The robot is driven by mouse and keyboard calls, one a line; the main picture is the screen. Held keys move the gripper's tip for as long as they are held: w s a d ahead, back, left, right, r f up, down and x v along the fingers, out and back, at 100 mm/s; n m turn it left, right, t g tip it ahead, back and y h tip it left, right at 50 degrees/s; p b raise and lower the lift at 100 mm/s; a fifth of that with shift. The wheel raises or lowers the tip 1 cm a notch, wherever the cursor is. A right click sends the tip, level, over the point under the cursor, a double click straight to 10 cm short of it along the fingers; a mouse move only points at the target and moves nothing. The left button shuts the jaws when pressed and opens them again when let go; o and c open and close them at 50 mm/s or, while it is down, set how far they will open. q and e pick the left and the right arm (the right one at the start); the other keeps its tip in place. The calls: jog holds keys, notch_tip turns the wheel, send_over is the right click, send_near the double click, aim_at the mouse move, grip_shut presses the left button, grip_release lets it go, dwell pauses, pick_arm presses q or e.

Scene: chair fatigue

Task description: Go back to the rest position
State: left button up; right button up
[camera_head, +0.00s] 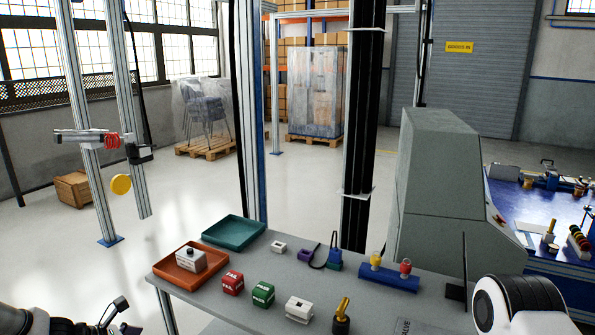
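My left gripper (121,316) is at the bottom left, left of the grey table (212,312). Its dark fingertips are apart with nothing seen between them. My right arm shows only as a white and black link at the lower right; its gripper is out of view. On the table, an orange tray (163,274) holds a white block with a black knob (191,260). A green tray (235,231) behind it looks empty. A red FAIL cube (232,283) and a green PASS cube (263,294) stand in front of the trays.
White blocks (299,309), a purple and blue cabled part (334,259), a blue bar with yellow and red knobs (388,278) and a yellow-handled tool (342,316) are on the table. A grey machine (440,190) stands at right. Floor at left is largely open.

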pick_arm(q)
jog(key=s+d+f+m+g+y, duration=0.1)
jog(key=s+d+f+m+g, duration=0.4)
jog(key=s, duration=0.4)
jog(key=s+d+f+m+g+y, duration=0.1)
jog(key=s+d+f+m+g, duration=0.2)
jog(key=s+d+f, duration=0.4)
jog(key=s+d+f+m+y+p, duration=0.1)
jog(key=s+m+y, duration=0.3)
jog(key=s+m, duration=1.3)
jog(key=shift+s+d+f+m+p, duration=0.3)
jog(key=shift+s+d+f+m, duration=0.25)
jog(key=shift+m, duration=0.45)
jog(key=shift+w+d+r, duration=0.1)
